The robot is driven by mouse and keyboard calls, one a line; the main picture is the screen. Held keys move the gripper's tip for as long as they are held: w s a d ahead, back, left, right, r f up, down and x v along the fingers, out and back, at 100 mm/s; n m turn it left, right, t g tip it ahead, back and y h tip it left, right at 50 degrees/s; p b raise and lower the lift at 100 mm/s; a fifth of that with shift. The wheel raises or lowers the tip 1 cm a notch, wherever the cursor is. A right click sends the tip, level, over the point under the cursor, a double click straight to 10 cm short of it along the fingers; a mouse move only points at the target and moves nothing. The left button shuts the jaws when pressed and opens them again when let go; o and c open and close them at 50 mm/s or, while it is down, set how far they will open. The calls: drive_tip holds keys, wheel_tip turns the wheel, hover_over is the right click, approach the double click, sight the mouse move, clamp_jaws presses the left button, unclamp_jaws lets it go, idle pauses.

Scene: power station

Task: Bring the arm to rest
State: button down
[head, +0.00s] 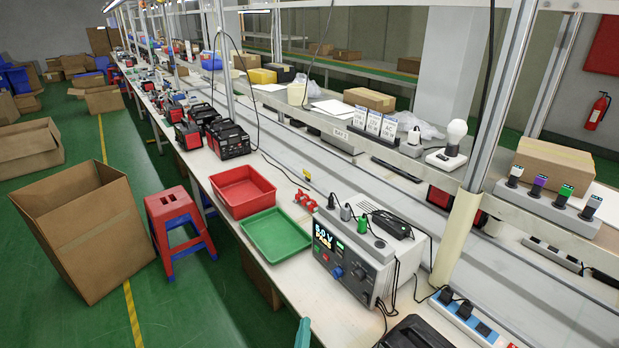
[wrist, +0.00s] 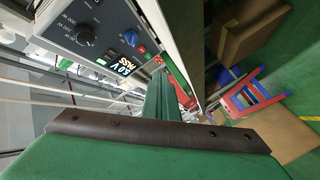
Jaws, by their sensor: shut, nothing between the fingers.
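My gripper (wrist: 160,90) shows in the wrist view as green fingers closed together, with nothing between them. It is beside the front of the grey test unit (wrist: 95,30), apart from it as far as I can tell. In the head view only a small teal piece of my arm or gripper shows at the bottom edge, in front of the bench. The rest of the arm is out of the head view.
The test unit (head: 355,255) stands on the bench, its display lit. A green tray (head: 275,237) and red tray (head: 243,192) lie left of it. A red-blue stool (head: 180,225) and open carton (head: 85,235) stand on the floor. A black case (head: 415,333) is at the lower right.

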drive_tip(key=s+d+f+m+g+y, duration=0.1)
drive_tip(key=s+f, duration=0.1)
drive_tip(key=s, duration=0.9)
drive_tip(key=s+f+m+y, duration=0.1)
drive_tip(key=s+f, duration=0.1)
drive_tip(key=s, duration=0.9)
drive_tip(key=s+r+m, duration=0.3)
drive_tip(key=s+r, duration=0.2)
drive_tip(key=s, duration=0.5)
drive_tip(key=s+r+m, duration=0.3)
drive_tip(key=s+r, duration=0.2)
drive_tip(key=s, duration=0.5)
drive_tip(key=shift+d+g, duration=0.2)
drive_tip(key=shift+g, duration=0.1)
